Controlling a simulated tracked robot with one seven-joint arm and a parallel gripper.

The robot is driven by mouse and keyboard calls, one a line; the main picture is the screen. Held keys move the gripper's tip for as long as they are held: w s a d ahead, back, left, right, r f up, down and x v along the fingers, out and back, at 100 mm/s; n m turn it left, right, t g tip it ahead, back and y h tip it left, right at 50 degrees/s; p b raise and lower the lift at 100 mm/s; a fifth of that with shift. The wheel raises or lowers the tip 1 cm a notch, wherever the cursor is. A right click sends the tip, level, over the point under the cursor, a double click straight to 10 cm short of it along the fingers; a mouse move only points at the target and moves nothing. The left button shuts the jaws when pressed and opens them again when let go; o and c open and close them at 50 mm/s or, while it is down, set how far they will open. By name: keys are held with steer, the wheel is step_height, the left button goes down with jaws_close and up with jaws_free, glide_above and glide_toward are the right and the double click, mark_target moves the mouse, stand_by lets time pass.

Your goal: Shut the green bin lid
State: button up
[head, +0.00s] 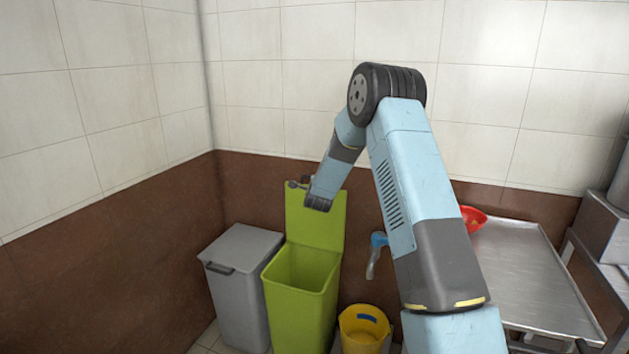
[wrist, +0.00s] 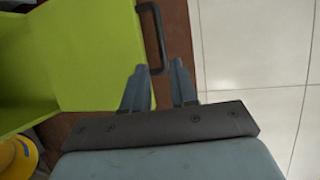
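The green bin (head: 300,295) stands on the floor against the brown lower wall, its inside open to view. Its green lid (head: 315,225) stands upright at the back of the bin, and its flat panel fills the left of the wrist view (wrist: 95,60). A dark handle (wrist: 160,35) sticks out from the lid's edge. My gripper (wrist: 159,66) is open, with its fingers apart and their tips close to one end of the handle. I cannot tell whether they touch it. In the head view my wrist hides part of the lid's top edge and most of the gripper.
A grey lidded bin (head: 240,290) stands left of the green bin. A yellow bucket (head: 364,325) stands to its right. A steel table (head: 530,275) with a red bowl (head: 473,218) is farther right. The tiled wall (head: 270,80) is close behind the lid.

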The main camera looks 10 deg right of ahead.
steer(key=x, duration=1.4)
steer(key=shift+c, duration=0.3)
steer(key=shift+s+f, duration=0.1)
jaws_close()
